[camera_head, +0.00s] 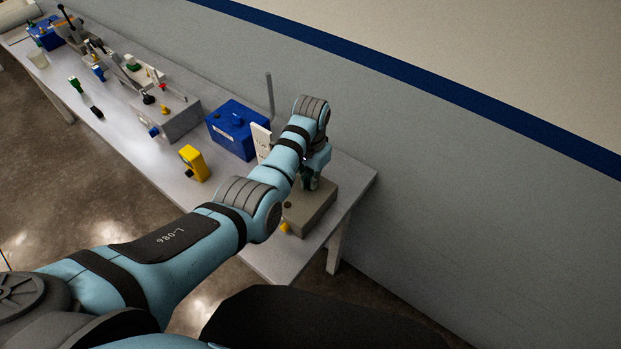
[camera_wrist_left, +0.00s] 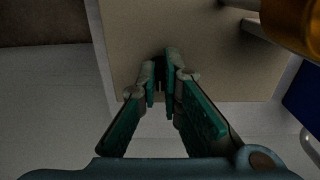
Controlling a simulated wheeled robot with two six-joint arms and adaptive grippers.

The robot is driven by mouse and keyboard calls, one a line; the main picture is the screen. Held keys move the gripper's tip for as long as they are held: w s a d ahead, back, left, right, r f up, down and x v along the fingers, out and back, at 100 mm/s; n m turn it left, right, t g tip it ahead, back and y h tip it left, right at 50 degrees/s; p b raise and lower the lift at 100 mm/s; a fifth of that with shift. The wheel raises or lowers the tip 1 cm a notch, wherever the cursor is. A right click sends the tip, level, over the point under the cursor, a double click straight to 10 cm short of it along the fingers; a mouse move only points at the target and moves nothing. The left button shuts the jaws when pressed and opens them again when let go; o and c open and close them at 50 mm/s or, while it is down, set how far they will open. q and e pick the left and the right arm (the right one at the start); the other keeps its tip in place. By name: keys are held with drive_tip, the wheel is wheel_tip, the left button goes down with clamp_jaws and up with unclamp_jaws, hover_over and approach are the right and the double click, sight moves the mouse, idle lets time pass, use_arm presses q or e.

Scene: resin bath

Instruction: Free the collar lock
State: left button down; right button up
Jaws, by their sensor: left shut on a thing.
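My left gripper (camera_head: 310,181) is at the beige box (camera_head: 318,212) on the right end of the bench, mostly behind my own wrist in the head view. In the left wrist view its fingertips (camera_wrist_left: 161,75) are nearly together on a small dark part (camera_wrist_left: 158,57) against the beige face. The fingers hide most of that part, and I cannot tell whether it is the collar lock. A yellow knob (camera_head: 284,227) is on the box's near left side. My right gripper is not in view.
Left of the box are a white upright plate (camera_head: 261,141), a grey rod (camera_head: 269,95), a blue box (camera_head: 237,129) and a yellow device (camera_head: 194,163). An orange rounded part (camera_wrist_left: 293,22) is close at the wrist view's upper right.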

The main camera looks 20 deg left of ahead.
use_arm(q)
drive_tip(key=shift+n, duration=0.4)
drive_tip(key=n, duration=1.2)
drive_tip(key=shift+n, duration=0.3)
drive_tip(key=n, duration=0.4)
drive_tip(key=shift+n, duration=0.3)
drive_tip(key=c, duration=1.8)
unclamp_jaws()
drive_tip(key=shift+f, duration=0.1)
drive_tip(key=shift+o, duration=0.2)
wheel_tip(320, 180, up, 8)
drive_tip(key=shift+f, duration=0.2)
